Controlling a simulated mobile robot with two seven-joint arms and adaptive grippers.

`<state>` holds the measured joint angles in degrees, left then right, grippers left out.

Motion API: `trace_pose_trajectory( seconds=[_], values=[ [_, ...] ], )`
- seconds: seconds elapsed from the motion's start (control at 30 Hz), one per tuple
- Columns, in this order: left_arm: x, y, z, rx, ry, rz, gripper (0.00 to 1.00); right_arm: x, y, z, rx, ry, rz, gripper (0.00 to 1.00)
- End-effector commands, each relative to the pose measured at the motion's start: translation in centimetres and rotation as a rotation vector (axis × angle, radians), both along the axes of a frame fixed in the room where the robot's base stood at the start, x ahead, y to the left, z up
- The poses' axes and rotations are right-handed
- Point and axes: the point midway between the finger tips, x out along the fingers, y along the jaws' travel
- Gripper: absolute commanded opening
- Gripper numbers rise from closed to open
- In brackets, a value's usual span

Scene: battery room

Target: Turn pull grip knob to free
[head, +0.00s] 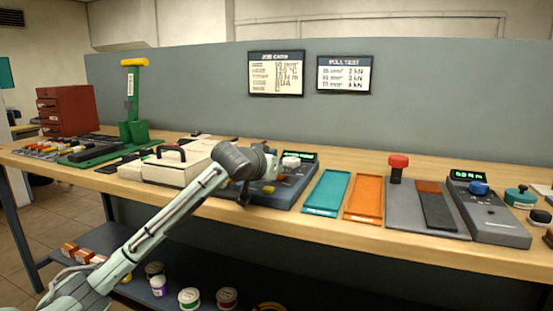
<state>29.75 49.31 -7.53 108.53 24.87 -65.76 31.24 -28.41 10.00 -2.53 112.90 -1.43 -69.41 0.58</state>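A grey bench unit (300,184) with a lit green display stands mid-bench, with a pale knob (291,162) on top. Another grey unit (500,222) with a lit display stands at the right, with a blue knob (479,188) on it. A red knob (398,161) stands on a post on the grey plate left of that unit. I cannot tell which of these is the pull grip knob. My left gripper (244,194) is over the left part of the middle unit, apart from the knobs; its fingers are small and dark. My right gripper is out of view.
A teal tray (327,192) and an orange tray (365,196) lie right of the middle unit. A cream case (165,169) with a black handle is at the left. A green upright tool (131,100) and a red drawer box (66,110) stand further left.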

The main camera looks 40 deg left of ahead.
Motion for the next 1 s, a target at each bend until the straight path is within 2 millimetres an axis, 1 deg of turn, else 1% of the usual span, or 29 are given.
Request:
trace_pose_trajectory(
  seconds=[0.03,0.1,0.2,0.3,0.4,0.5,0.6,0.8,1.0],
  values=[
    [0.1,-0.5,0.4,-0.007,0.004,0.038,0.02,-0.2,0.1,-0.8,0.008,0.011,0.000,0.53],
    [0.1,-0.6,0.4,-0.007,0.004,0.105,0.02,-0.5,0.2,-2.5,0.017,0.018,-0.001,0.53],
    [0.2,-0.7,0.2,-0.010,0.004,0.202,0.02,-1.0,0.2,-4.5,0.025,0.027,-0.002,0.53],
    [0.3,-0.9,0.1,-0.010,0.005,0.297,0.02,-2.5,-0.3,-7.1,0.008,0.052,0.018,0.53],
    [0.4,-1.0,-0.1,-0.010,0.005,0.391,0.02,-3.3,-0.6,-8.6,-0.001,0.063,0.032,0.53],
    [0.4,-1.0,-0.1,-0.010,0.005,0.481,0.02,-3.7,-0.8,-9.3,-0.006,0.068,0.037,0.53],
    [0.5,-1.1,-0.2,-0.008,0.006,0.562,0.02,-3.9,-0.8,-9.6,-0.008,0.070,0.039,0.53],
    [0.6,-1.1,-0.3,-0.004,0.007,0.694,0.02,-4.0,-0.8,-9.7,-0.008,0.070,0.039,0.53],
    [0.7,-1.1,-0.3,-0.003,0.008,0.779,0.02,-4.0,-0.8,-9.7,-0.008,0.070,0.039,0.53]
  ],
)
